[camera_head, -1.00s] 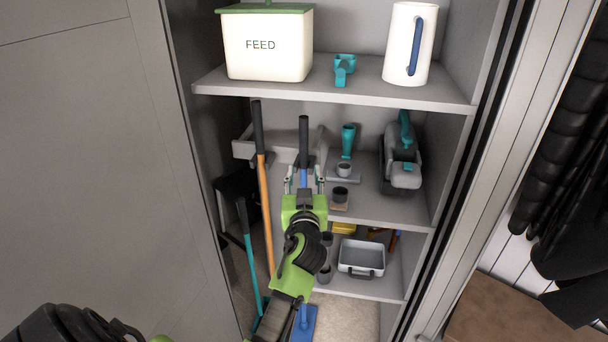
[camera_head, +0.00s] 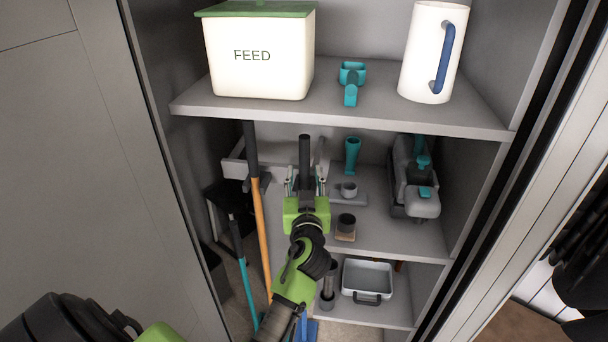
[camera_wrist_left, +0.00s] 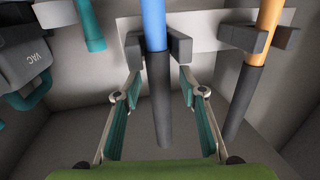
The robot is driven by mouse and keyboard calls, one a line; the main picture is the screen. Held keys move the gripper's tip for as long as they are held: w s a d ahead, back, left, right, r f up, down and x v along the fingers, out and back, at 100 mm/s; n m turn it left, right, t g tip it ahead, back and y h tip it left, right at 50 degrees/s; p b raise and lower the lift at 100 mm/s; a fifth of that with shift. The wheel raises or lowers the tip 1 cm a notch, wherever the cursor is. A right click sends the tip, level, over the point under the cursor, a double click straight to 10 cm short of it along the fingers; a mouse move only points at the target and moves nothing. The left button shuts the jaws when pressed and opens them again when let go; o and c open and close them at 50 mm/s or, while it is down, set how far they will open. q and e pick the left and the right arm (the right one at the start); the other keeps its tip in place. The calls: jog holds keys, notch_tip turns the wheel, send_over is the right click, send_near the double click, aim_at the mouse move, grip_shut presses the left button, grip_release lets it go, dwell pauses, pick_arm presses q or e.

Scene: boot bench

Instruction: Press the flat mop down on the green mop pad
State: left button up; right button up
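The flat mop stands upright in the cabinet, with a black grip (camera_head: 305,152) and a blue pole (camera_wrist_left: 154,22). Part of its blue head (camera_head: 312,330) shows low down, mostly hidden behind my arm. In the wrist view the pole sits at a dark clip on a pale rail. My left gripper (camera_head: 305,182) is open, its teal-padded fingers (camera_wrist_left: 160,90) on either side of the black grip, with gaps visible on both sides. I cannot make out the green mop pad. My right gripper is not in view.
An orange-poled tool (camera_head: 261,220) and a teal-poled tool (camera_head: 244,270) stand left of the mop. Shelves at right hold a grey vacuum (camera_head: 415,190), small cups and a grey tray (camera_head: 367,279). A feed bin (camera_head: 258,55) and white jug (camera_head: 432,52) stand above.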

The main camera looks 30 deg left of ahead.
aim_at(305, 166)
pick_arm(q)
jog(key=shift+d, duration=0.1)
jog(key=c, duration=0.3)
grip_shut()
jog(key=shift+r+p, duration=0.55)
jog(key=shift+r, duration=0.25)
jog(key=shift+r+p, duration=0.9)
jog(key=shift+r, duration=0.45)
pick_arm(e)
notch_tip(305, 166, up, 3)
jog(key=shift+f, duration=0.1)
